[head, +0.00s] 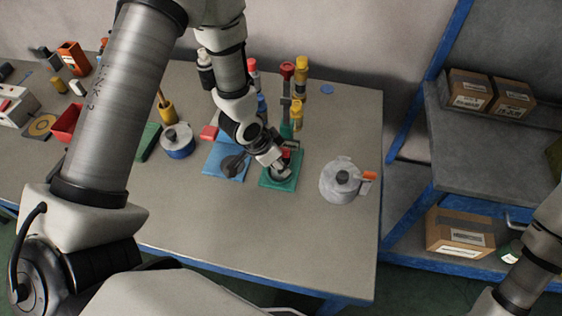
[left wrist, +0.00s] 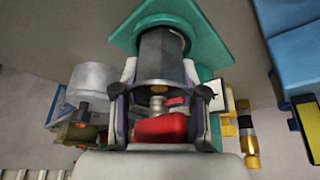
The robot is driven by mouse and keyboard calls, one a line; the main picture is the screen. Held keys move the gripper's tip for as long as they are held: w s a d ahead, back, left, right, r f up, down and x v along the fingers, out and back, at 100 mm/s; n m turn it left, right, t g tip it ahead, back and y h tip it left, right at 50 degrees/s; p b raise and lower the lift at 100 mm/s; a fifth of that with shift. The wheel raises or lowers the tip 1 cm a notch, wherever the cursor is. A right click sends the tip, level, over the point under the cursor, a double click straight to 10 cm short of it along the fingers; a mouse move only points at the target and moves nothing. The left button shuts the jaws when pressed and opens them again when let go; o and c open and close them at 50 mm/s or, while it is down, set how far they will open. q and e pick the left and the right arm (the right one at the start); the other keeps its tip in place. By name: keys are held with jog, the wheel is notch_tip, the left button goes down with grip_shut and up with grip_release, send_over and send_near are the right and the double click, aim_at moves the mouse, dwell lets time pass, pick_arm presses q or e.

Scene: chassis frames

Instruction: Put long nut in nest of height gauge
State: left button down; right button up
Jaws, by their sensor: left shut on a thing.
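The height gauge stands on the table with its green base (head: 270,183) near the front; its red-topped column (head: 287,70) rises behind my arm. The base also shows in the left wrist view (left wrist: 215,60). My left gripper (head: 280,162) is over this base, with its fingertips (left wrist: 161,90) on either side of a dark grey cylindrical piece (left wrist: 163,55), which appears to be the long nut. The piece looks upright over the base; whether it touches the nest is hidden. A red part (left wrist: 160,128) and a small metal tip show between the fingers. My right gripper is out of view.
Bottles, including a yellow one (head: 300,80), stand behind. The table front is clear.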

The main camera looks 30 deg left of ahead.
pick_arm(q)
jog(key=c, duration=0.6)
grip_release()
jog(key=shift+w+f, duration=0.15)
jog(key=shift+c, duration=0.2)
jog(key=shift+w+f, duration=0.1)
jog(key=shift+w, duration=0.05)
jog(key=shift+r, duration=0.2)
jog(key=v, duration=1.2)
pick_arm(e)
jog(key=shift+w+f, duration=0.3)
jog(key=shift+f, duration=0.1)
